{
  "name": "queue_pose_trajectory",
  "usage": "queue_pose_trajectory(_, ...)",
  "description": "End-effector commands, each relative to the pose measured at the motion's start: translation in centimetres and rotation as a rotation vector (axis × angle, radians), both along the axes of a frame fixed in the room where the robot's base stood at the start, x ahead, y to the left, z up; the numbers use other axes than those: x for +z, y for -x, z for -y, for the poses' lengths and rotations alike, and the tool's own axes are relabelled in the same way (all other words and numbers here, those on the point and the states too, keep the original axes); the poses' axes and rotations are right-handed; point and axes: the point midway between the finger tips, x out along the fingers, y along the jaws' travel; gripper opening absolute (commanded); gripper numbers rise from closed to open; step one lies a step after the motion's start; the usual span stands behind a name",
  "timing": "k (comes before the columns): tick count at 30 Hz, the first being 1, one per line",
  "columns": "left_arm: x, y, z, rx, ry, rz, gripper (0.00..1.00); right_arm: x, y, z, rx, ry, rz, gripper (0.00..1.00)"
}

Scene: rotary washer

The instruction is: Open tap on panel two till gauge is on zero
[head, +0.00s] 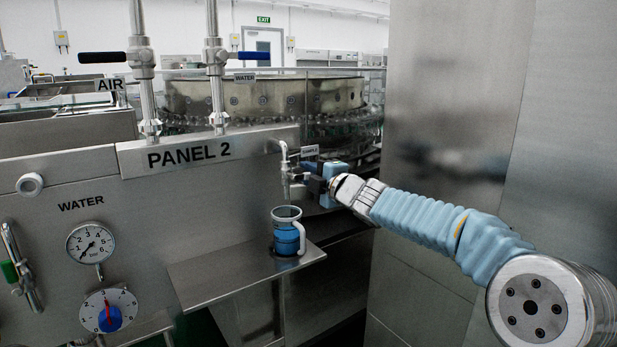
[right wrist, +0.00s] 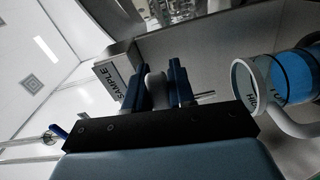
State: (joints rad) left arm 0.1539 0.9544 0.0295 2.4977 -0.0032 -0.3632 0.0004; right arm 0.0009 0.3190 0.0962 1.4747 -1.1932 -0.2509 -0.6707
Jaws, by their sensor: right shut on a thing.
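Panel 2 (head: 215,195) is a steel panel on the left of the head view. Its sample tap (head: 285,166) is a thin bent steel pipe with its spout down, by the SAMPLE label (head: 309,151). My right gripper (head: 312,182) is at the tap from the right, shut on its grey handle, which shows between the dark fingers in the right wrist view (right wrist: 155,88). The round WATER gauge (head: 90,243) has a dark needle slanting down-left, off vertical; its exact reading is too small to tell. My left gripper is out of view.
A blue jug with a white handle (head: 287,232) stands under the spout on a steel shelf (head: 215,272). A dial with a blue and red knob (head: 109,315) is below the gauge.

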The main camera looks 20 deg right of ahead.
Motion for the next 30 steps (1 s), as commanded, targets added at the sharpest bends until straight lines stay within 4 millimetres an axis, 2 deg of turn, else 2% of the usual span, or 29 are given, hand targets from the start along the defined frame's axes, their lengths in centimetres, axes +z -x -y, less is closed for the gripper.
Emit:
queue_pose_trajectory(9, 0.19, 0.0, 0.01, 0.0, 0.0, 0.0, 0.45, 0.44, 0.0, -0.05, 0.001, 0.103, 0.034, 0.0)
queue_pose_trajectory(24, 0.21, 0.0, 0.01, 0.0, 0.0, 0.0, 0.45, 0.51, 0.0, -0.05, 0.001, 0.119, 0.04, 0.0)
queue_pose_trajectory(25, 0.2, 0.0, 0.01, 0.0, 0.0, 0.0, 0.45, 0.51, 0.0, -0.05, 0.001, 0.119, 0.04, 0.25)
queue_pose_trajectory(29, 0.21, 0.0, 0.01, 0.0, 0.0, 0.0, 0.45, 0.54, -0.01, -0.04, 0.001, 0.118, 0.041, 0.45)
queue_pose_trajectory(30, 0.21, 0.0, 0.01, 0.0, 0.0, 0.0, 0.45, 0.56, -0.01, -0.04, 0.001, 0.117, 0.041, 0.45)
